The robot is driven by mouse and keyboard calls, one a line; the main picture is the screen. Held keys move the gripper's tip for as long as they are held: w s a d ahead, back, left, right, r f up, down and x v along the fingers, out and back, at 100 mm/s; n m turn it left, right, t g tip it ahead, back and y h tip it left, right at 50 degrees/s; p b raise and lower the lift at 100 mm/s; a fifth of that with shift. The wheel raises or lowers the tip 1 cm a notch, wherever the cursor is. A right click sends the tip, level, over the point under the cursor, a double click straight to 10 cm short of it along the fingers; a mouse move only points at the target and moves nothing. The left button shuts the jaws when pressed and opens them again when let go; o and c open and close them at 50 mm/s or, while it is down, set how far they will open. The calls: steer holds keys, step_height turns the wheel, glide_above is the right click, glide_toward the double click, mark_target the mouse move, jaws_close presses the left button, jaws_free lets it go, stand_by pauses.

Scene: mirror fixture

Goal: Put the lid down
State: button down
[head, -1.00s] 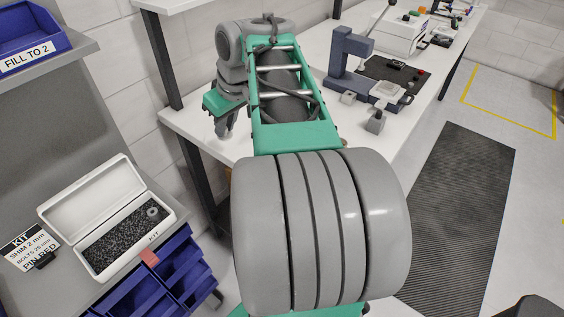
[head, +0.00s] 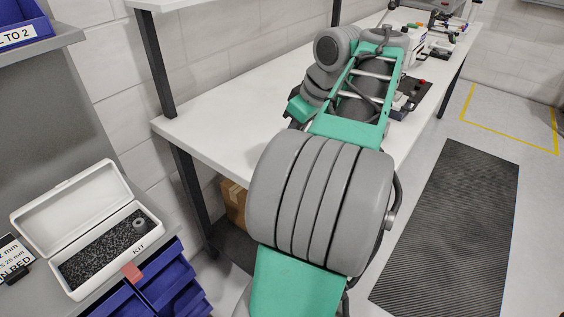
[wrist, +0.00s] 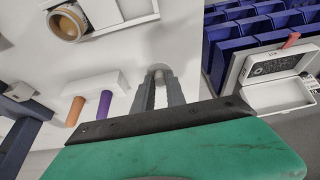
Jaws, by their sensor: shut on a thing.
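The white kit box (head: 95,245) stands on the grey surface at lower left in the head view. Its lid (head: 70,205) is hinged open and leans back. Black foam fills the box, with a grey ring (head: 140,224) at its right end. The open box also shows at the right of the wrist view (wrist: 283,97). My gripper (wrist: 160,78) points at a white surface in the wrist view, well away from the box. Its fingers are shut on a small light grey piece (wrist: 159,75), mostly hidden between them. In the head view my arm hides the fingertips.
Blue bins (head: 160,285) sit beside the kit box, with more in the wrist view (wrist: 255,35). The white bench (head: 215,125) is clear at its near end. An orange cylinder (wrist: 75,112), a purple cylinder (wrist: 104,104) and a tan ring (wrist: 68,25) lie near my gripper.

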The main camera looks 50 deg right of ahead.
steer(key=w+f, duration=0.1)
steer(key=f, duration=0.1)
steer(key=w+f+b, duration=0.1)
steer(key=w+f, duration=0.1)
steer(key=shift+f, duration=0.1)
steer(key=shift+w+f+b, duration=0.2)
steer(key=shift+f+b, duration=0.65)
steer(key=shift+f, duration=0.6)
steer(key=shift+f, duration=0.1)
steer(key=c, duration=1.4)
jaws_free()
steer(key=shift+o, duration=0.2)
